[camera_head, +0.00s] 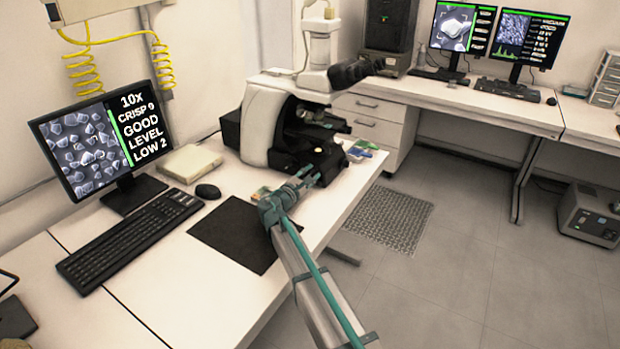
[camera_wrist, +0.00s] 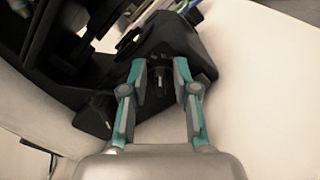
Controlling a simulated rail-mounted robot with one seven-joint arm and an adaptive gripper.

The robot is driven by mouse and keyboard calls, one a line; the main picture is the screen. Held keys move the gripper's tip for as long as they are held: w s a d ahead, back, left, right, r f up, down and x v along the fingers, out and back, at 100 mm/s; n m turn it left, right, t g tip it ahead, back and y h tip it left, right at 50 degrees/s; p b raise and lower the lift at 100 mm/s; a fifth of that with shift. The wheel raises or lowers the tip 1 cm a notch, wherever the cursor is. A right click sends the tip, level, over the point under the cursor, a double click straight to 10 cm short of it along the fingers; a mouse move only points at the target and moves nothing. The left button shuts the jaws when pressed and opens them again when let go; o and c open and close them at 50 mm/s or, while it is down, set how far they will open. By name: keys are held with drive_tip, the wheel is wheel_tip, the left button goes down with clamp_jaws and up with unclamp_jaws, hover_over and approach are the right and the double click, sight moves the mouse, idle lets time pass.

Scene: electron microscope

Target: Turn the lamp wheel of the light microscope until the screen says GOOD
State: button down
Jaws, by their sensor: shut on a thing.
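The light microscope (camera_head: 268,125), white and black, stands on the white bench. My gripper (camera_head: 308,178) is at its black base, on the near side. In the wrist view my gripper (camera_wrist: 159,72) has its two teal-and-grey fingers shut on the lamp wheel (camera_wrist: 158,76), a small dark part low on the black base; the fingers partly hide it. In the head view the wheel is hidden. The screen (camera_head: 98,138) reads 10X, CRISP 0, GOOD, LEVEL, LOW 2 on separate lines, beside a green bar and a grey picture of crystals.
A keyboard (camera_head: 130,238), a mouse (camera_head: 207,191), a pale box (camera_head: 189,163) and a dark mat (camera_head: 234,234) lie on the bench left of my arm. Small coloured items (camera_head: 362,149) lie right of the microscope. Another bench with two screens stands behind.

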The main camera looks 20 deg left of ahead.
drive_tip(key=c, duration=1.2)
unclamp_jaws()
drive_tip(key=s, duration=0.4)
drive_tip(key=s+a, duration=0.1)
drive_tip(key=s, duration=0.3)
drive_tip(key=s+a, duration=0.1)
drive_tip(key=s, duration=0.2)
drive_tip(key=shift+s+a, duration=0.1)
drive_tip(key=shift+s, duration=0.3)
